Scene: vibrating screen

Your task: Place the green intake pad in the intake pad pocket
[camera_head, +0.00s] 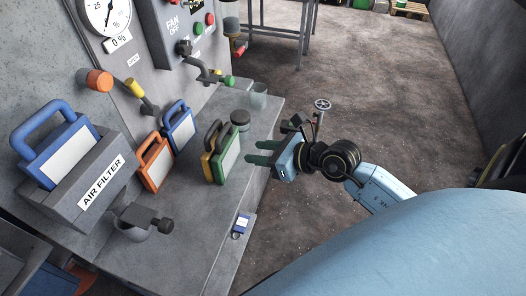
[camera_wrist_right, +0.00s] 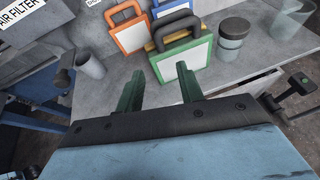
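The green intake pad (camera_head: 231,160) is a green-framed white panel with a dark handle. It stands upright on the grey bench, in front of a yellow-framed pad (camera_head: 207,160). It also shows in the right wrist view (camera_wrist_right: 182,62), just beyond the fingers. My right gripper (camera_head: 256,152) has two green fingers, apart and empty, to the right of the pad with a gap between. In the wrist view the open fingers (camera_wrist_right: 160,74) point toward the pad's lower part. My left gripper is not in view. I cannot make out which opening is the intake pad pocket.
On the bench (camera_head: 185,215) stand orange (camera_head: 155,163) and blue (camera_head: 180,128) framed pads, a dark-lidded jar (camera_head: 240,121) and a clear cup (camera_head: 258,97). An "AIR FILTER" holder (camera_head: 92,190) carries a blue filter. Open floor lies right of the bench.

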